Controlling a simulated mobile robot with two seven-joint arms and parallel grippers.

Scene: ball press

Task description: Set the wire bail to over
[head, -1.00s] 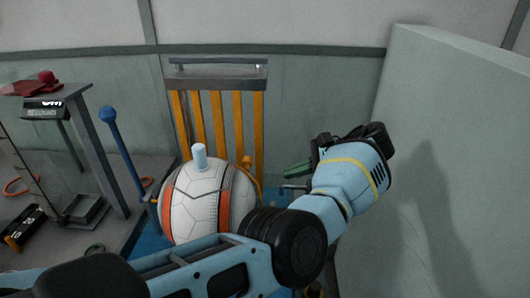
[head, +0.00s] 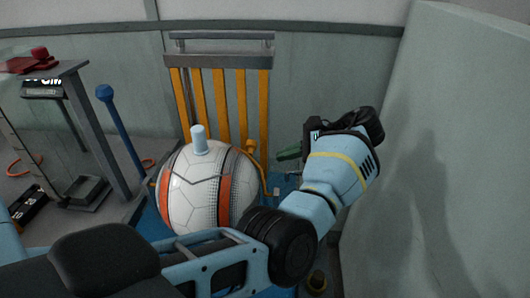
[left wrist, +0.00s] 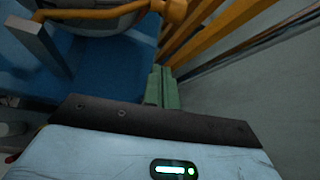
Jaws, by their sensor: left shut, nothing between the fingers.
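A white ball with grey seams and orange bands (head: 205,195) sits in the press, a light-blue peg on its top. A thin orange bar with a rounded end (head: 250,147), which looks like the wire bail, rises beside the ball's right side. In the left wrist view its orange bar (left wrist: 100,13) crosses the top edge. My left gripper (head: 282,156) is just right of the bail, apart from it in the head view. Its green fingers (left wrist: 160,85) are closed together and empty. The bail's far side is hidden behind the ball. My right gripper is not in view.
An orange slatted rack (head: 220,100) is behind. A grey wall (head: 450,150) is close on the right. A grey table (head: 70,72) with red items stands at left.

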